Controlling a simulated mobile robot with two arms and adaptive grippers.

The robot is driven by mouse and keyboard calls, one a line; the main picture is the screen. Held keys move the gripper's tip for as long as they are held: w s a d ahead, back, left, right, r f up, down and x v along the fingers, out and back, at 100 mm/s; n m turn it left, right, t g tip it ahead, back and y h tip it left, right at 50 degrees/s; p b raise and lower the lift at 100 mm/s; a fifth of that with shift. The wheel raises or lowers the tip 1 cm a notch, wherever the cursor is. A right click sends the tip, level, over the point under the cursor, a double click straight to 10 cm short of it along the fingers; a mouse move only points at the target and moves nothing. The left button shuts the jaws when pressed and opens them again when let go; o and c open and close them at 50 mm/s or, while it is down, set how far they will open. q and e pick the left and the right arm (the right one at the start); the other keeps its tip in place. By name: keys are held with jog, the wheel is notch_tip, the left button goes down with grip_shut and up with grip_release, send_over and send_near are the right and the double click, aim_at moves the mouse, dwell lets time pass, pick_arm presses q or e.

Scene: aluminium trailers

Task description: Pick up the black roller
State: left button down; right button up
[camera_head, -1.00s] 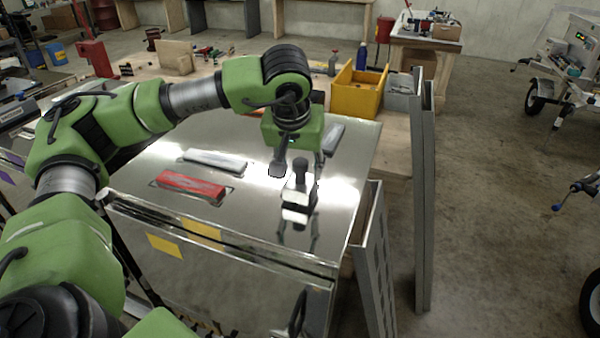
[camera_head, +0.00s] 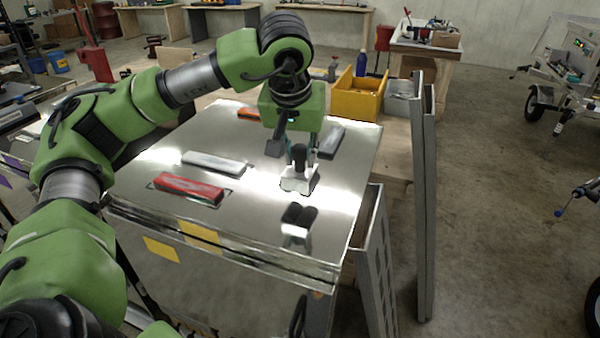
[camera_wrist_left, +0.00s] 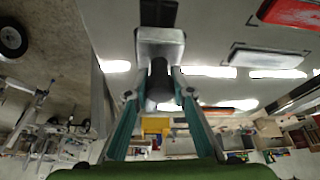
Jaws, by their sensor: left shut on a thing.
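The black roller (camera_head: 299,180) has an upright black handle and a pale metallic body. My left gripper (camera_head: 295,150) is above the shiny metal worktop (camera_head: 250,207) and shut on its handle. The roller hangs over the worktop's right part, with its reflection apart below it. In the left wrist view the black handle (camera_wrist_left: 159,80) is between the two teal fingers, with the grey body and a black part beyond it. My right gripper is not in view.
A red block (camera_head: 188,188), a grey-white bar (camera_head: 213,162) and a dark grey block (camera_head: 331,141) lie on the worktop. A yellow bin (camera_head: 358,97) stands behind. Tall grey metal profiles (camera_head: 423,200) stand at the right. The worktop's front right is clear.

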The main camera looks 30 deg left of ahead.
pick_arm(q)
jog(key=s+a+r, duration=0.1)
jog(key=s+r, duration=0.8)
jog(key=s, duration=0.5)
jog(key=shift+a+r, duration=0.2)
jog(key=shift+r, duration=0.05)
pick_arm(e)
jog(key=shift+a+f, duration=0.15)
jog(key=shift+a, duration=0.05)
pick_arm(q)
jog(key=c, duration=2.7)
grip_release()
jog(key=shift+w, duration=0.1)
jog(key=shift+c, duration=0.2)
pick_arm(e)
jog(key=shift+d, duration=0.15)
